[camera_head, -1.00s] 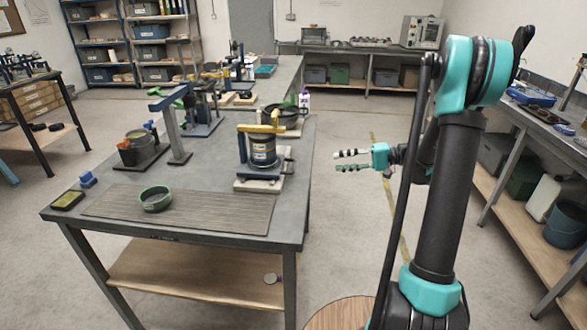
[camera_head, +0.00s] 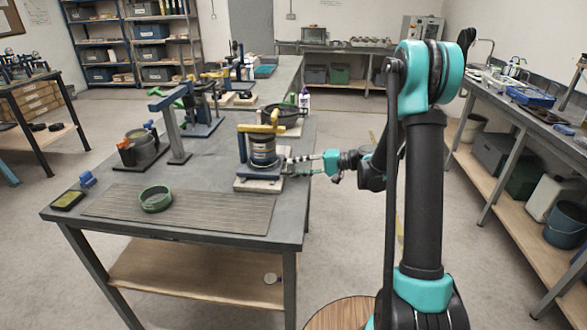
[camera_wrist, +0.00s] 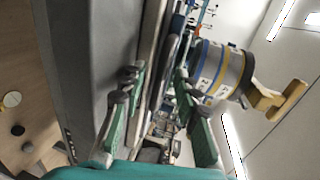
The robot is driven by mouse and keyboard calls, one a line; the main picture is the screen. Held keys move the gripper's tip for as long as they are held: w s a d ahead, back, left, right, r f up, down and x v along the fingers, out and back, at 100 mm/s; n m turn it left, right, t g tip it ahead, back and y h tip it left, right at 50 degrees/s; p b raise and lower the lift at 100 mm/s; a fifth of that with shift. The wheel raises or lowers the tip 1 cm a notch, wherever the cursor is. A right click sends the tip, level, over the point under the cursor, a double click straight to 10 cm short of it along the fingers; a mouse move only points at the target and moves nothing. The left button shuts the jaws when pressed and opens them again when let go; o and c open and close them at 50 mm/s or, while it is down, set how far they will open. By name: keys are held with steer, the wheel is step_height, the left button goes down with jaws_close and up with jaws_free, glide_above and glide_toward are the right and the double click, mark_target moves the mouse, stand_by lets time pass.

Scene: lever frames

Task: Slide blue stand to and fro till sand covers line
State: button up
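The blue stand (camera_head: 241,148) is on a pale base (camera_head: 258,185) at the bench's right side. It holds a dark canister (camera_head: 263,152) with a label band, topped by a yellow handle (camera_head: 262,129). In the wrist view the canister (camera_wrist: 213,68) shows blue and yellow bands and small markings, with the yellow handle (camera_wrist: 276,99) beyond. My gripper (camera_head: 287,164) is at the stand's right side; in the wrist view my gripper (camera_wrist: 157,82) has its fingers apart with nothing clearly held between them. Contact with the stand cannot be told. I cannot make out sand or a line.
The grey bench (camera_head: 215,170) has a ribbed mat (camera_head: 215,210) and a green ring (camera_head: 156,198) left of the stand. A dark pan (camera_head: 284,117) sits behind it, and a pot (camera_head: 140,148) and clamp post (camera_head: 174,135) stand left. Floor right of the bench is open.

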steer(key=shift+a+f, duration=0.1)
steer(key=shift+a, duration=0.5)
jaws_close()
steer(key=shift+w, duration=0.1)
